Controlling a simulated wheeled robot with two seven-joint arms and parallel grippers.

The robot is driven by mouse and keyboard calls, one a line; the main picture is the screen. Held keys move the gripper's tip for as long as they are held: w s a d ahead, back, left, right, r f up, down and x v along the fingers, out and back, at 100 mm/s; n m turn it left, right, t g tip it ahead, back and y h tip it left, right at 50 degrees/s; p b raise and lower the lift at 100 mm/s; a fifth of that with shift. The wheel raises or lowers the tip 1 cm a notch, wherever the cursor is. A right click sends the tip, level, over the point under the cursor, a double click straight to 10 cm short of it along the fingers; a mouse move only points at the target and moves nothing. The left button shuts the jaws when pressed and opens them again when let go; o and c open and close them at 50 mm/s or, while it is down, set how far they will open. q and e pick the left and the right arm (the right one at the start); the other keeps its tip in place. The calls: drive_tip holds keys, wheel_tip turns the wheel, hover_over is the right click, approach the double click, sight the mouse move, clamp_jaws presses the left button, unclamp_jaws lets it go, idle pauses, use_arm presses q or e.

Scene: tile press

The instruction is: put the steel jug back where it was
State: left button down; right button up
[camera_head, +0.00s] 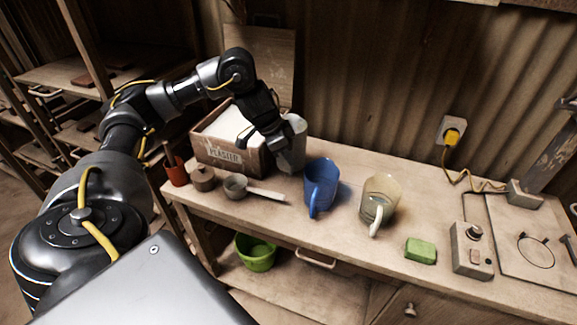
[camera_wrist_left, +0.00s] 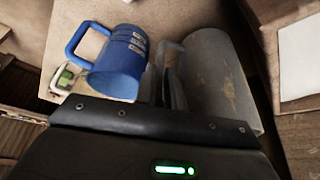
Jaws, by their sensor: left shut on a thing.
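The steel jug (camera_head: 292,148) is a grey metal vessel between the plaster box and the blue jug. My left gripper (camera_head: 272,138) is shut on it and partly hides it. In the left wrist view the jug (camera_wrist_left: 225,82) is to the right of my left gripper's fingers (camera_wrist_left: 171,88), which close at its handle side. I cannot tell whether its base touches the bench. The blue jug (camera_head: 319,186) stands just right of it, and also shows in the left wrist view (camera_wrist_left: 121,62). My right gripper is not in view.
A plaster box (camera_head: 240,163) stands behind left on the bench (camera_head: 338,226). A clear beige jug (camera_head: 381,199), a green block (camera_head: 421,250) and a switch box (camera_head: 472,249) are to the right.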

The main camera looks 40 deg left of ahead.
use_arm(q)
drive_tip(key=f, duration=0.3)
drive_tip(key=shift+w+f, duration=0.2)
drive_tip(key=shift+w, duration=0.05)
drive_tip(key=c, duration=1.9)
unclamp_jaws()
drive_tip(key=shift+f, duration=0.2)
drive_tip(key=o, duration=0.4)
